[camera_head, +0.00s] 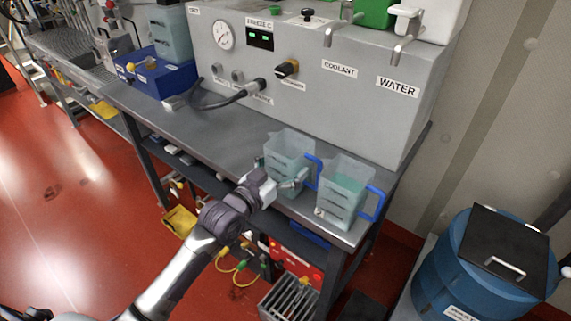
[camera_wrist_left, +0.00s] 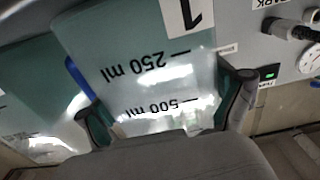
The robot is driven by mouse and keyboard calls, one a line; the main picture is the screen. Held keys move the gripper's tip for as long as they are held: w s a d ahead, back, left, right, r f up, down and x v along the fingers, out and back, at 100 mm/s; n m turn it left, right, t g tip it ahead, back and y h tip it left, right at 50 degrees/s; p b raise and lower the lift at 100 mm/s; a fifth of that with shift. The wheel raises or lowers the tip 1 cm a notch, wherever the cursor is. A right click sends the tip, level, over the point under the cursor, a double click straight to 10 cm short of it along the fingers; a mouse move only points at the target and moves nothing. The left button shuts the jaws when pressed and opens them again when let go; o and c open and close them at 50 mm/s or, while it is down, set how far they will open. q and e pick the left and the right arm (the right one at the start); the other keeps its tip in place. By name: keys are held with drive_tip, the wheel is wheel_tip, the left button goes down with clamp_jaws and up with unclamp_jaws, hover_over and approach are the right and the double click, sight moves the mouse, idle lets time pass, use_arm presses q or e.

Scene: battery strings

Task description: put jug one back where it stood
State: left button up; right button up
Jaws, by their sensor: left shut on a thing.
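Jug one (camera_head: 290,152) is a translucent jug with a blue handle at the right end of the grey bench (camera_head: 218,133). My left gripper (camera_head: 281,175) is shut on its body from the front. In the left wrist view, jug one (camera_wrist_left: 140,62) fills the middle, upside down, showing a "1" label and 250 and 500 ml marks. The fingers of my left gripper (camera_wrist_left: 166,108) flank it. Whether its base touches the bench is hidden. My right gripper is not in view.
A second jug (camera_head: 343,190) with greenish liquid and a blue handle stands close to the right, near the bench corner. A grey machine (camera_head: 310,80) with COOLANT and WATER taps stands behind. A blue drum (camera_head: 475,265) stands right. The bench middle is clear.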

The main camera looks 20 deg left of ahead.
use_arm(q)
drive_tip(key=o, duration=1.2)
drive_tip(key=shift+f, duration=0.1)
